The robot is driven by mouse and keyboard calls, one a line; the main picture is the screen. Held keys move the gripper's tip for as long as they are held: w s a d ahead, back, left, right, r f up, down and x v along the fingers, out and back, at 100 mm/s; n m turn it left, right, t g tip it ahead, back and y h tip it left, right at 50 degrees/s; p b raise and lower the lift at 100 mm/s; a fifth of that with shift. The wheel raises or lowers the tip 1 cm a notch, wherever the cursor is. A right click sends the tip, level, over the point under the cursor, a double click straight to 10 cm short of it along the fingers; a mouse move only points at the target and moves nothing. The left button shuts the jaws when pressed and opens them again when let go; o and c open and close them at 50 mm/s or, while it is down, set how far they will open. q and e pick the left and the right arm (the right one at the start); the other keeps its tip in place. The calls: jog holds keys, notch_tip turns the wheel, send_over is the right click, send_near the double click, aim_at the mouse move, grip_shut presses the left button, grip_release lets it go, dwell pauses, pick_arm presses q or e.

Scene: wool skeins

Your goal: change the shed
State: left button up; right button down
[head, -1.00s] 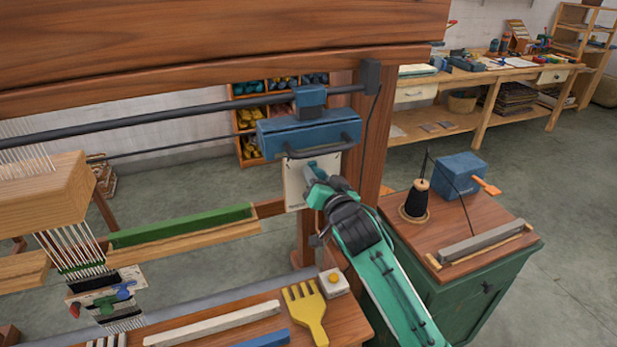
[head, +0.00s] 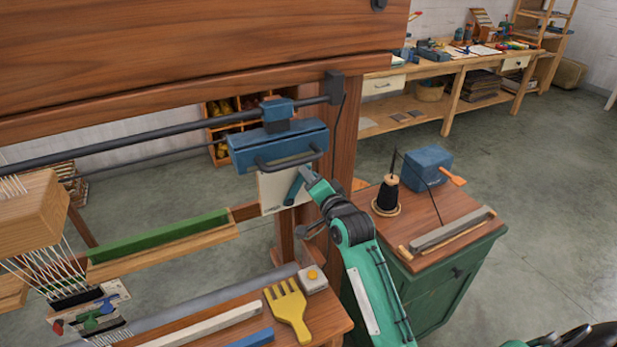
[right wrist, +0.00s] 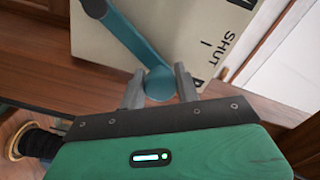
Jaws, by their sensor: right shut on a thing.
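A teal lever (head: 293,190) sits on a pale plate (head: 270,200) below the blue box on the loom's right post. In the head view it slants up and to the right. My right gripper (head: 307,177) is at its upper end. In the right wrist view, my right gripper (right wrist: 158,86) is shut on the round end of the lever (right wrist: 128,42), with a finger on each side. The word SHUT shows on the plate (right wrist: 205,35) beside the lever. The warp threads (head: 45,262) hang below a wooden block (head: 35,208) at the left.
A bench below holds a yellow comb (head: 288,310), a pale bar (head: 205,327) and a small box with a yellow button (head: 313,278). A green cabinet (head: 450,275) at the right carries a black spool (head: 388,195) and a blue box (head: 427,168). Floor lies open beyond it.

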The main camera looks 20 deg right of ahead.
dwell(0.3)
jog(key=c, duration=1)
grip_release()
pick_arm(q)
jog(key=shift+w+d+f+b, duration=0.1)
jog(key=shift+w+f+b, duration=0.25)
jog(key=shift+w+b, duration=0.25)
jog(key=shift+w+f+b, duration=0.3)
jog(key=shift+w+b, duration=0.15)
jog(key=shift+b, duration=0.15)
pick_arm(e)
jog(key=s, duration=1.3)
jog(key=shift+s+d, duration=0.25)
jog(key=shift+s, duration=0.15)
pick_arm(q)
jog(key=shift+s, duration=0.2)
